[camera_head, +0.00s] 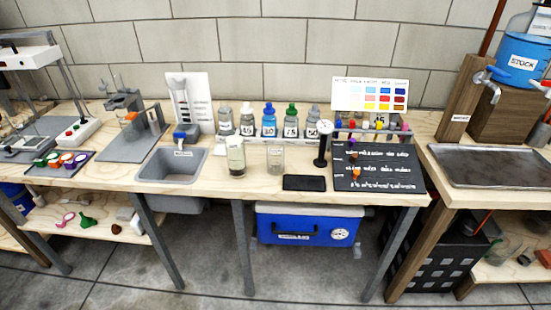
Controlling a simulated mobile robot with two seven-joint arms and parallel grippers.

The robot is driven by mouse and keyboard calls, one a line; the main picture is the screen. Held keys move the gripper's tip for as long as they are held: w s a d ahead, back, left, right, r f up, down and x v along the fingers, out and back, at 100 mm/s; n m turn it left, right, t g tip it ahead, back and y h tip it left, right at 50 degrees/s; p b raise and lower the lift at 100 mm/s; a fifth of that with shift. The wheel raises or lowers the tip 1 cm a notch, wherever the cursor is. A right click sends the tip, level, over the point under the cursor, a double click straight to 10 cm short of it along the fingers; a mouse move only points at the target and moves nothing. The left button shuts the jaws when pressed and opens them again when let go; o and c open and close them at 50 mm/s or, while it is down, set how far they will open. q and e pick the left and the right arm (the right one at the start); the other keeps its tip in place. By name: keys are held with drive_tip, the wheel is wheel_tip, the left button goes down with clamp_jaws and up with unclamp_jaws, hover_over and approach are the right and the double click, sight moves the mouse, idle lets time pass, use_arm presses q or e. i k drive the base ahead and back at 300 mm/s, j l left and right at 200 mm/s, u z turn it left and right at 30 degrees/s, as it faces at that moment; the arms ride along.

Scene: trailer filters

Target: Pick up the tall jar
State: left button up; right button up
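A tall clear jar (236,158) stands upright on the wooden bench (225,184), just right of the grey sink. It has pale contents, and its fine details are too small to tell. A shorter clear glass (275,160) stands to its right, apart from it. Neither of my grippers shows in the head view, and nothing is touching the jar.
The grey sink (172,166) is left of the jar. A row of small bottles (269,122) stands behind. The bench front before the jar is clear.

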sight(236, 156)
drive_tip(key=i+j+z, duration=0.15)
drive_tip(key=j+z, duration=0.25)
drive_tip(key=j, duration=0.4)
drive_tip(key=j+z, duration=0.4)
drive_tip(key=j, duration=0.45)
drive_tip(key=i, duration=0.05)
